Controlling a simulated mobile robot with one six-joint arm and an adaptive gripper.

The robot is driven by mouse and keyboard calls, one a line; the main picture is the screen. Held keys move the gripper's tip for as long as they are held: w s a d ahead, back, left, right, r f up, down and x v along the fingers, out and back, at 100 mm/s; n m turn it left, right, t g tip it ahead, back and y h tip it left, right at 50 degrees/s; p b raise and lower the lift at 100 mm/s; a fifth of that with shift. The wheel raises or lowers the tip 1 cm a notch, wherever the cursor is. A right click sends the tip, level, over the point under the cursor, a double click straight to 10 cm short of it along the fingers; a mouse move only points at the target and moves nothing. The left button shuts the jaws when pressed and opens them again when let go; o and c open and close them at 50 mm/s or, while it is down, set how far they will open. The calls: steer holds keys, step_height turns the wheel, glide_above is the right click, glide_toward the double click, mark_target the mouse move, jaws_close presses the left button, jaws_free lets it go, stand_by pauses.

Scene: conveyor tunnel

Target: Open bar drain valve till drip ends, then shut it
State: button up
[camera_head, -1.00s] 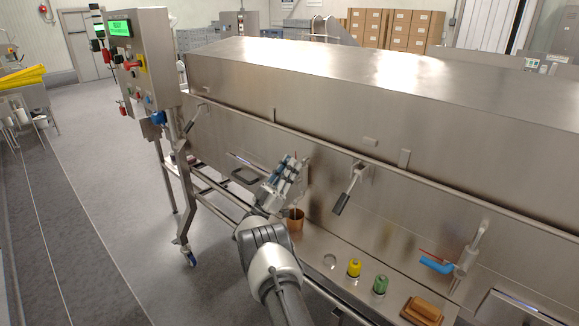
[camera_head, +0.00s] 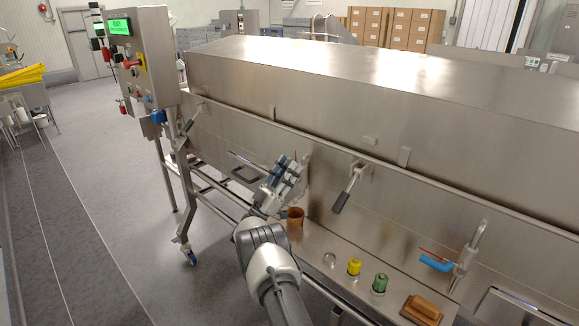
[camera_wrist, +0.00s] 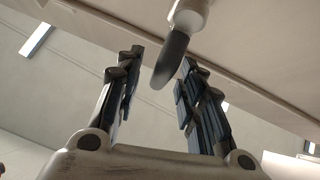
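My gripper (camera_head: 292,165) is held up against the front wall of the steel tunnel (camera_head: 240,138). In the wrist view my gripper (camera_wrist: 163,75) is open, its two blue-grey fingers apart. A dark, flat bar handle (camera_wrist: 170,62) hangs from a pale round fitting (camera_wrist: 190,12) and reaches into the gap between the fingers, with no clear contact. In the head view my gripper hides most of this fitting. A copper cup (camera_head: 295,218) stands just below my gripper on the lower shelf. Any drip is too small to see.
To the right are a dark-gripped lever (camera_head: 344,195) and a blue-handled valve (camera_head: 437,263). On the shelf stand a yellow-topped piece (camera_head: 354,267), a green-topped piece (camera_head: 380,284) and a brown block (camera_head: 422,310). A control box (camera_head: 140,60) stands left; the floor there is clear.

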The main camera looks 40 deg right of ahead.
steer(key=v, duration=0.6)
steer(key=shift+a+f, duration=0.1)
steer(key=shift+a, duration=0.05)
